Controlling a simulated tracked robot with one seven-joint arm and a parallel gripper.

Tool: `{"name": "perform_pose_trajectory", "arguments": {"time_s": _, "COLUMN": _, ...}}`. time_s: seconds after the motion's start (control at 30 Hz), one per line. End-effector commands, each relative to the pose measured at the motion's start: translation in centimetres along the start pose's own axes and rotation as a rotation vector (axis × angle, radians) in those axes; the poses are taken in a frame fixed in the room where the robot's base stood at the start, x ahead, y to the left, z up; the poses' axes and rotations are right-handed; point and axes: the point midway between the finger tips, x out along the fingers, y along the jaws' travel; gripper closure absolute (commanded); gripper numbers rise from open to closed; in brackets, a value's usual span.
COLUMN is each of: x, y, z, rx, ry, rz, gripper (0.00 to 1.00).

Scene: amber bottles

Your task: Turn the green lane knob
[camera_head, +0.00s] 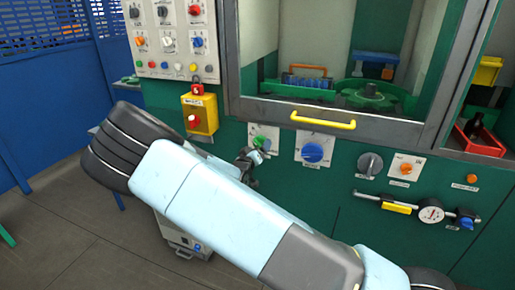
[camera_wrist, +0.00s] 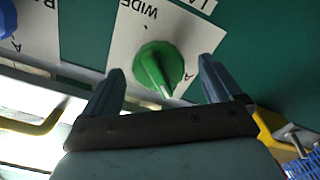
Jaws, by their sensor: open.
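The green lane knob (camera_wrist: 158,66) is round with a raised grip bar and a pale pointer line. It sits on a white plate (camera_wrist: 128,40) lettered "WIDE" and "A", upside down in the wrist view. My gripper (camera_wrist: 160,70) is open, with one finger on each side of the knob in that view and gaps showing between. I cannot tell how far the fingertips are from the panel. In the head view, my gripper (camera_head: 254,157) is at the green panel by the knob's white plate (camera_head: 263,133), which it partly covers.
A blue knob (camera_head: 313,152) is right of the green one. A yellow handle (camera_head: 323,121) runs above, under the window. A yellow box with a red button (camera_head: 194,118) is to the left.

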Motion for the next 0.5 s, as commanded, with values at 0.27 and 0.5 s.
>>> {"name": "perform_pose_trajectory", "arguments": {"time_s": 0.27, "x": -5.4, "y": -0.2, "z": 0.0, "rx": 0.001, "ry": 0.0, "rz": -0.004, "gripper": 0.08}}
{"name": "perform_pose_trajectory", "arguments": {"time_s": 0.5, "x": -9.7, "y": -0.2, "z": 0.0, "rx": 0.0, "ry": 0.001, "rz": -0.004, "gripper": 0.08}}
